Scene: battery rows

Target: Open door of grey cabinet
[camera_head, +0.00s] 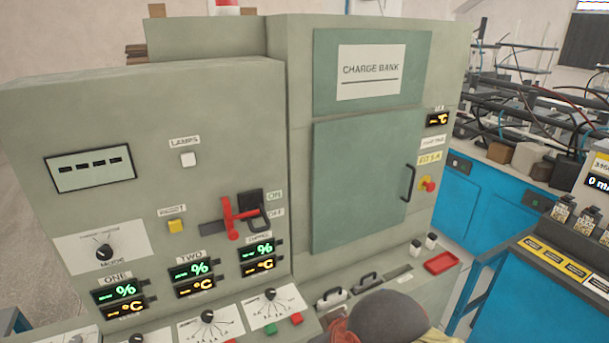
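The grey cabinet (290,45) fills the middle of the head view, with a "CHARGE BANK" sign (370,71) on its upper panel. Its grey-green door (355,190) sits below the sign and looks closed, flush with the front. A black vertical bar handle (409,183) is on the door's right side. My gripper is not visible.
Left of the door a panel juts forward, with a red lever (236,217), knobs and displays. A ledge below the door carries black handles (366,283) and a red tray (441,262). Blue benches with equipment stand right.

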